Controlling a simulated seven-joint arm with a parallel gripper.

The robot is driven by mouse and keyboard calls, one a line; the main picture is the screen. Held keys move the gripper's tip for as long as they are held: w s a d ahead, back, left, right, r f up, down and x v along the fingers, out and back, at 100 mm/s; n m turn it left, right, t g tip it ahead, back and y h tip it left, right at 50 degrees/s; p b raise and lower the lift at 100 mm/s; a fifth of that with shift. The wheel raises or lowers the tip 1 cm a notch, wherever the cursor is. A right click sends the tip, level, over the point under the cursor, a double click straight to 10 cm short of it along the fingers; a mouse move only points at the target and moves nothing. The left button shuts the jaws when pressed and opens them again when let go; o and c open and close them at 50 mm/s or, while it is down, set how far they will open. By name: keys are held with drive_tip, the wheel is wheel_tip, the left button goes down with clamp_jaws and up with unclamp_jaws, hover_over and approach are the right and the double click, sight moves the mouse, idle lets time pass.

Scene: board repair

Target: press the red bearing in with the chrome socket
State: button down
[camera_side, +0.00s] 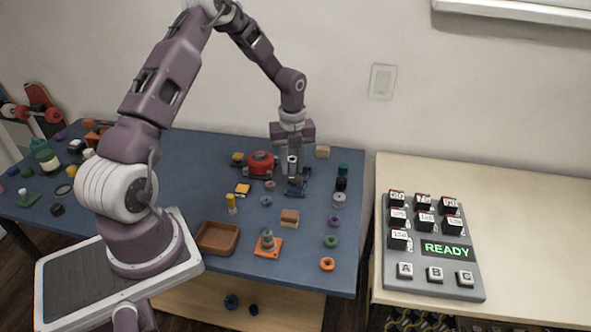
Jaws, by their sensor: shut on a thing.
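My gripper (292,157) points down over the back right of the blue table. It is shut on a small silvery cylinder, which looks like the chrome socket (292,166). The cylinder is upright, above or at a dark blue fixture (302,184); I cannot tell whether they touch. The red bearing is not clearly visible and may be hidden at the fixture below the gripper. A larger round red object (260,164) with a dark centre sits just left of the gripper.
Coloured rings lie at the right, including purple (334,221), green (330,241) and orange (327,264). A grey cylinder (339,200) stands nearby. A keypad (432,250) reads READY.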

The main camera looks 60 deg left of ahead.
sight(260, 154)
drive_tip(key=a+r+n, duration=0.1)
drive_tip(key=a+n, duration=0.1)
drive_tip(key=a, duration=0.3)
drive_tip(key=s+a+r+n, duration=0.1)
drive_tip(key=a+n, duration=0.2)
drive_tip(key=a, duration=0.3)
drive_tip(key=a+r+n, duration=0.1)
drive_tip(key=a+n, duration=0.2)
drive_tip(key=a, duration=0.3)
drive_tip(key=shift+s+a+r, duration=0.1)
drive_tip(key=shift+s+a, duration=0.05)
drive_tip(key=shift+f, duration=2.7)
drive_tip(key=shift+f, duration=1.1)
drive_tip(key=shift+r, duration=0.1)
drive_tip(key=shift+r, duration=3.45)
